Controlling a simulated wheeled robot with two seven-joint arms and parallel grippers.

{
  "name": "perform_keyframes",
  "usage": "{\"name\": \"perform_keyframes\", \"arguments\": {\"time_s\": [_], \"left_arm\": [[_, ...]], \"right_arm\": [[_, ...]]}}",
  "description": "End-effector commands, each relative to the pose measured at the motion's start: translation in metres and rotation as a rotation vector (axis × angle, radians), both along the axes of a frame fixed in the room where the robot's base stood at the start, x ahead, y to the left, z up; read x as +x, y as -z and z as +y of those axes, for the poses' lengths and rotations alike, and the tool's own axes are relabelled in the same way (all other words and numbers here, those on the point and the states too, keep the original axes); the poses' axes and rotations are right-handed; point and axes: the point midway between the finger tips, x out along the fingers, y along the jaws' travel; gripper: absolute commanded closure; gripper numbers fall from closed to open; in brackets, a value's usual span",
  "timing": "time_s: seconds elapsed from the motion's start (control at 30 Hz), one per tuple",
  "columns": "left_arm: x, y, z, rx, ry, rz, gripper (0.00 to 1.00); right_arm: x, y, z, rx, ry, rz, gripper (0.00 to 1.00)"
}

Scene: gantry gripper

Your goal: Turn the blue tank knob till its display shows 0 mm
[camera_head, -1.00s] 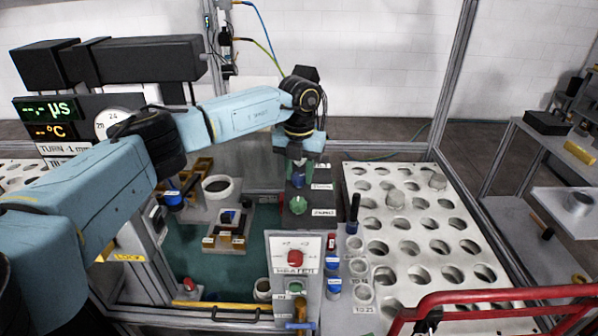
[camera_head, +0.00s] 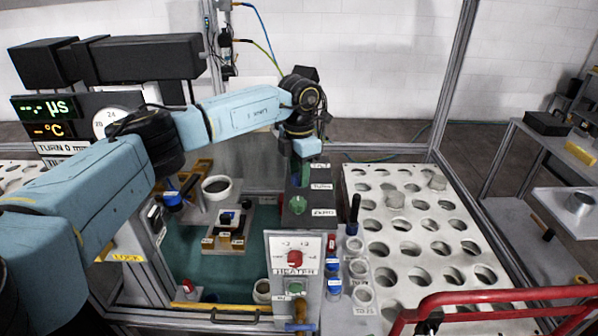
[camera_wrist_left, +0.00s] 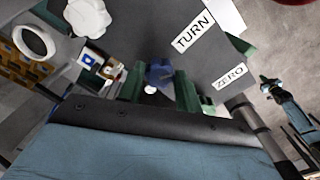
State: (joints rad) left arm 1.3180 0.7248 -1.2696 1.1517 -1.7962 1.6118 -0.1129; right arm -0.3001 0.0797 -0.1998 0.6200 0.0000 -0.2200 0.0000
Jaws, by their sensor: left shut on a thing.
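The blue tank knob (camera_wrist_left: 157,73) shows in the left wrist view, on a dark box with TURN and ZERO labels. My left gripper (camera_wrist_left: 160,88) has its green fingers on either side of the knob and is shut on it. My right gripper is not in view.
A green knob (camera_head: 298,204) sits on the near part of the dark box. A heater panel (camera_head: 294,262) with a red knob stands in front. A perforated white plate (camera_head: 420,215) lies to the right. A red rail (camera_head: 480,297) crosses the front right.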

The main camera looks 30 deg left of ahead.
Motion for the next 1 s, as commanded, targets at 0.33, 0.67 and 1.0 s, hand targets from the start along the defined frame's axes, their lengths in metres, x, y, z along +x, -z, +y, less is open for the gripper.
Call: {"name": "perform_keyframes", "arguments": {"time_s": [0.33, 0.67, 1.0], "left_arm": [[-0.0007, 0.0009, 0.0002, 0.001, 0.057, 0.003, 0.88], [-0.0007, 0.0010, 0.0003, 0.002, 0.057, 0.003, 0.88], [-0.0003, 0.0004, 0.0002, 0.001, 0.056, 0.002, 0.44]], "right_arm": [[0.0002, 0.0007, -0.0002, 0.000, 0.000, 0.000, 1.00], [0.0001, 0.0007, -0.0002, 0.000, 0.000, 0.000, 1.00], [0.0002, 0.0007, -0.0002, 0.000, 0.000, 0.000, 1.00]]}}
